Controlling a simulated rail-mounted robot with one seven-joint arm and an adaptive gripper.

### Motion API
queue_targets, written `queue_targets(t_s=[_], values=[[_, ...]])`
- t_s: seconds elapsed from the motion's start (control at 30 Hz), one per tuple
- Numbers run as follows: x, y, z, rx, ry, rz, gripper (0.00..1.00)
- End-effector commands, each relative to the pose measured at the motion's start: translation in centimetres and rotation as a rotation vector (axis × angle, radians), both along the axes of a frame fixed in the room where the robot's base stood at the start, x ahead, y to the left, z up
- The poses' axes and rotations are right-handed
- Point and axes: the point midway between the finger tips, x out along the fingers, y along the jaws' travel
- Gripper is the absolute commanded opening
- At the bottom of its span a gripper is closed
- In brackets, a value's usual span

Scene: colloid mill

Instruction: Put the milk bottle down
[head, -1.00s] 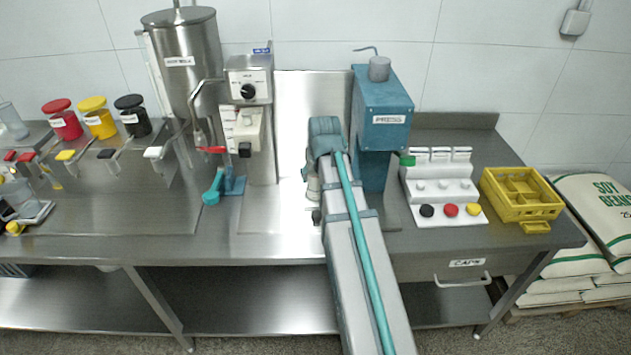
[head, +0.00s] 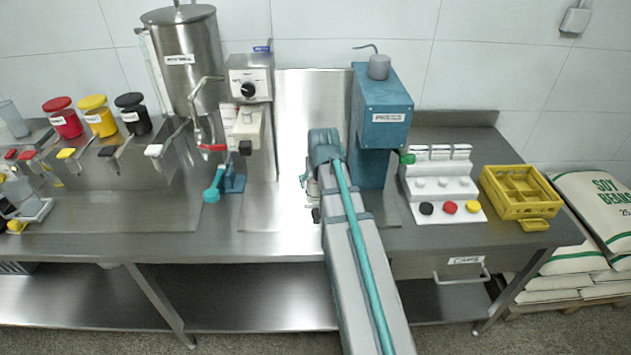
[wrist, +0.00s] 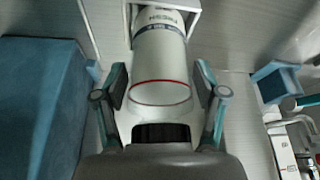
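The milk bottle (wrist: 160,65) is white with a dark label band and a thin red ring. In the head view my gripper (head: 314,182) is low over the steel counter (head: 270,235), left of the blue press. My arm hides most of the bottle there, and only a small pale part shows. Whether the bottle's base touches the counter cannot be told.
The blue press (head: 384,112) stands close right of my gripper. Left are the filling machine (head: 249,100) and a teal lever (head: 214,185). A white cap stand (head: 440,185) and a yellow crate (head: 522,190) stand further right. Bare counter lies left of my arm.

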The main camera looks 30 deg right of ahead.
Motion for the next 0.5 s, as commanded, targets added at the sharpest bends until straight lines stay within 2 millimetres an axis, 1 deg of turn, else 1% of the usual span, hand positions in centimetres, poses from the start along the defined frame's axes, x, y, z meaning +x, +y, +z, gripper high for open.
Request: queue_targets(t_s=[0.33,0.5], values=[[0.0,0.0,0.07,0.0,0.0,0.0,0.84],[-0.15,0.04,0.66,0.0,0.0,0.0,0.84]])
